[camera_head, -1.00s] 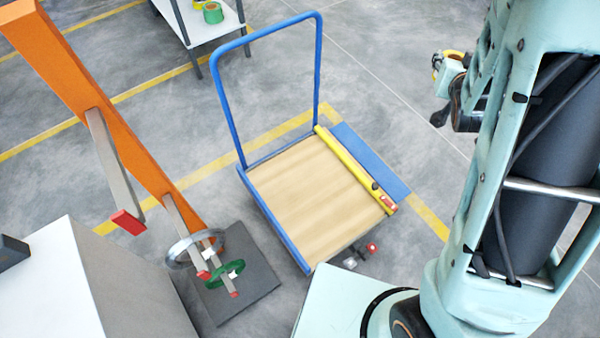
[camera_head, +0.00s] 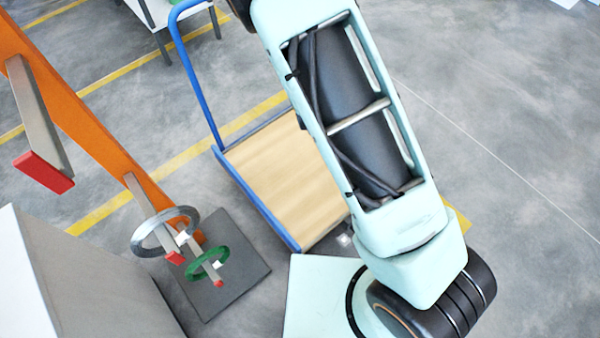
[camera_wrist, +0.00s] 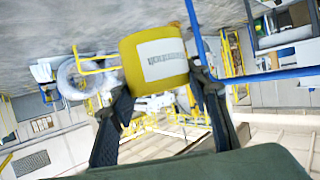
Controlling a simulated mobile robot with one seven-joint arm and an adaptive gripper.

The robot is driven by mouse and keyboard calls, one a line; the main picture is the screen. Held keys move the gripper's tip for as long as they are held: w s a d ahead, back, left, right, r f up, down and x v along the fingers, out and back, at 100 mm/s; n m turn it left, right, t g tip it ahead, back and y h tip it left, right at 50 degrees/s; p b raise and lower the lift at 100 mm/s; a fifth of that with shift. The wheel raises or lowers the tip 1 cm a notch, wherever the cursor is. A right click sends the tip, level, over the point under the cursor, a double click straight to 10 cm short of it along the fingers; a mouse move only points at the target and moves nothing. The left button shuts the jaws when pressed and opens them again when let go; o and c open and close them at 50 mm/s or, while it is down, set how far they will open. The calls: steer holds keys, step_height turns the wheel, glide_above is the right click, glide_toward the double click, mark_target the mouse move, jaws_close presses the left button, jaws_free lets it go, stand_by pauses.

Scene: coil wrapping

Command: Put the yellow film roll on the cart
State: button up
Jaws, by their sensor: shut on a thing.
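The yellow film roll (camera_wrist: 160,52), with a white printed label, is held up between the two dark fingers of my gripper (camera_wrist: 164,88) in the wrist view. My gripper is shut on it. Neither the roll nor my gripper shows in the head view now. The cart (camera_head: 280,178) has a wooden deck and a blue frame with a tall blue handle (camera_head: 197,80). My arm hides the right part of the deck and handle. A blue bar, seemingly the cart's handle, shows to the right of the roll in the wrist view (camera_wrist: 262,75).
An orange rack (camera_head: 92,128) with red-tipped arms stands at left, holding a grey coil (camera_head: 138,243) and a green coil (camera_head: 191,270). A grey-white box-like block (camera_head: 80,285) fills the lower left. A table (camera_head: 160,14) stands behind the cart.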

steer(key=s+a+f+b, duration=0.2)
steer(key=f+b, duration=0.1)
steer(key=f, duration=0.5)
steer(key=s+a+f+m+h+b, duration=0.1)
steer(key=s+a+f+b, duration=0.2)
steer(key=f, duration=0.5)
steer(key=s+a+f+b, duration=0.15)
steer(key=f+b, duration=0.25)
steer(key=f, duration=0.4)
steer(key=s+d+f+m+h+b, duration=0.1)
steer(key=s+f+b, duration=0.35)
steer(key=f, duration=0.45)
steer(key=s+d+f+m+h+b, duration=0.1)
steer(key=s+f+b, duration=0.4)
steer(key=f, duration=0.5)
steer(key=b, duration=0.5)
glide_above(318, 187)
steer(key=f, duration=0.9)
steer(key=shift+s+a, duration=0.2)
steer(key=shift+s, duration=0.05)
steer(key=shift+w+d+f, duration=0.1)
steer(key=shift+w+f, duration=0.1)
steer(key=shift+f, duration=0.15)
steer(key=shift+w+f+b, duration=0.15)
steer(key=shift+f+b, duration=0.45)
steer(key=shift+f, duration=1)
steer(key=shift+f, duration=0.1)
